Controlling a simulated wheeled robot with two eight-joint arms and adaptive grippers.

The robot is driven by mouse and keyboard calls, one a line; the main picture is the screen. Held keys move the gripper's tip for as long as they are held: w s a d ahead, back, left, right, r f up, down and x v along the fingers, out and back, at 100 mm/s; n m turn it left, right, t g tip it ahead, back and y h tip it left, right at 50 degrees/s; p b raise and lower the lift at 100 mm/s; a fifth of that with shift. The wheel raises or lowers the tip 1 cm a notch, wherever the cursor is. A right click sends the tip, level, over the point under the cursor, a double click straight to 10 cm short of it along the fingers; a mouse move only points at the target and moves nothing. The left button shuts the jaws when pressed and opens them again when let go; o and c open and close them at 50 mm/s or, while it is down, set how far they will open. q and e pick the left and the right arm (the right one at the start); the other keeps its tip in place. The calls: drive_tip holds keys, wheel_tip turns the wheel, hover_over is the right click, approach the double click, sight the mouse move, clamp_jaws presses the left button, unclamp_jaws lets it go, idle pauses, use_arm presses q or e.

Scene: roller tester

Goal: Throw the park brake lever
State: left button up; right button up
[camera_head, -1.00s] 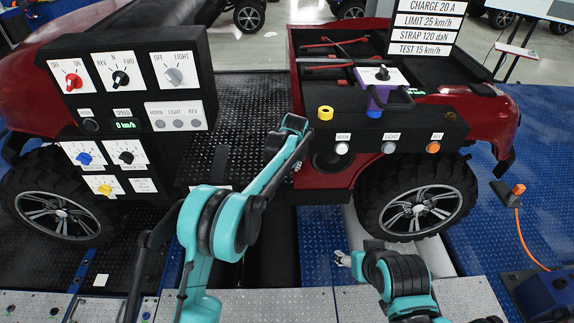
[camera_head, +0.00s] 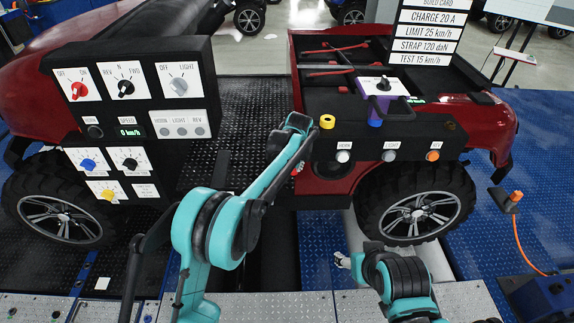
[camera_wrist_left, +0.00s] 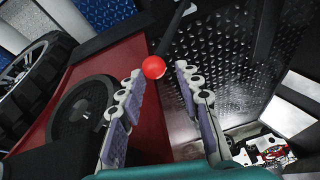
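My right gripper (camera_head: 343,260) is low in front of the wheel, too small to judge.
A black control panel (camera_head: 190,105) with knobs stands at the left. A black ledge (camera_head: 300,103) with horn, light and rev buttons crosses the vehicle side. A big wheel (camera_head: 415,205) is near my right arm.

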use_arm(q)
drive_tip(key=shift+s+d+r, duration=0.15)
drive_tip(key=shift+d+r, duration=0.05)
drive_tip(key=shift+d, duration=0.4)
drive_tip(key=shift+s+d+r, duration=0.15)
drive_tip(key=shift+d, duration=0.45)
wheel_tip(320, 180, up, 7)
drive_tip(key=s+a, duration=0.2)
drive_tip(key=shift+s, duration=0.15)
use_arm(e)
drive_tip(key=shift+s+d, duration=0.4)
drive_tip(key=shift+d, duration=0.4)
use_arm(q)
drive_tip(key=shift+f, duration=0.1)
